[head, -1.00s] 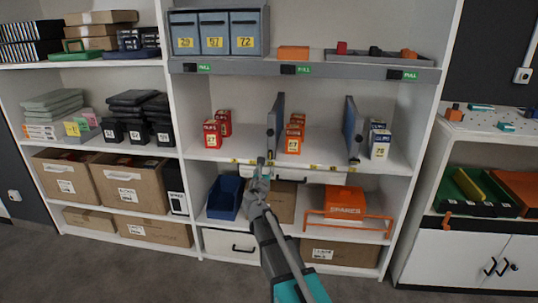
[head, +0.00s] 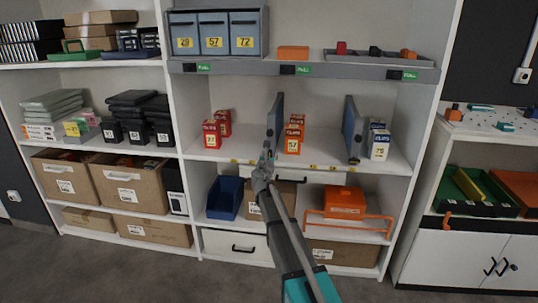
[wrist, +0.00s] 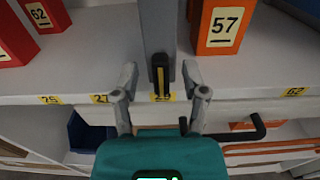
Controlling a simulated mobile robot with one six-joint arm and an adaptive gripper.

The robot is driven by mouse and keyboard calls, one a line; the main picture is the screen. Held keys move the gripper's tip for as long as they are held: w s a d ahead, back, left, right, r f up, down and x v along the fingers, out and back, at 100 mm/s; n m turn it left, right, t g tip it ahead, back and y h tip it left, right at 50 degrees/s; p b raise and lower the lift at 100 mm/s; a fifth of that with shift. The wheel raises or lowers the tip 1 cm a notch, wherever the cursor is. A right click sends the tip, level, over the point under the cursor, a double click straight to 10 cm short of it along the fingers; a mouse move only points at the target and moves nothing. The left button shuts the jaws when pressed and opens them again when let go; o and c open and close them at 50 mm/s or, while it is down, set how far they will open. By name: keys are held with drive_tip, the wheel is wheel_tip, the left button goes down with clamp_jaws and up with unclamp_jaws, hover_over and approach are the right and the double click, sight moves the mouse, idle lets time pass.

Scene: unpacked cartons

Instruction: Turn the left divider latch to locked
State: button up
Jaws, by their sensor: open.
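The left divider (head: 275,122) is a grey-blue upright panel on the middle shelf in the head view. In the wrist view its front edge (wrist: 157,28) stands in the upper middle. The latch (wrist: 161,75) is a small black upright piece with a pale yellowish stripe, low on that front edge. My gripper (head: 267,160) is at the shelf's front edge, in front of the left divider. In the wrist view, its open fingers (wrist: 160,80) stand on either side of the latch, with visible gaps. In the head view, my gripper hides the latch.
Red boxes (head: 212,135) stand left of the divider and orange boxes (head: 293,139) just right of it. The right divider (head: 352,130) and white-blue boxes (head: 379,145) are farther right. Yellow number labels line the shelf edge. A dark drawer handle (wrist: 240,134) lies below, right of my gripper.

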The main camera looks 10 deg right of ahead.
drive_tip(key=shift+w+d, duration=0.2)
drive_tip(key=shift+w, duration=0.4)
drive_tip(key=shift+a, duration=0.1)
clamp_jaws()
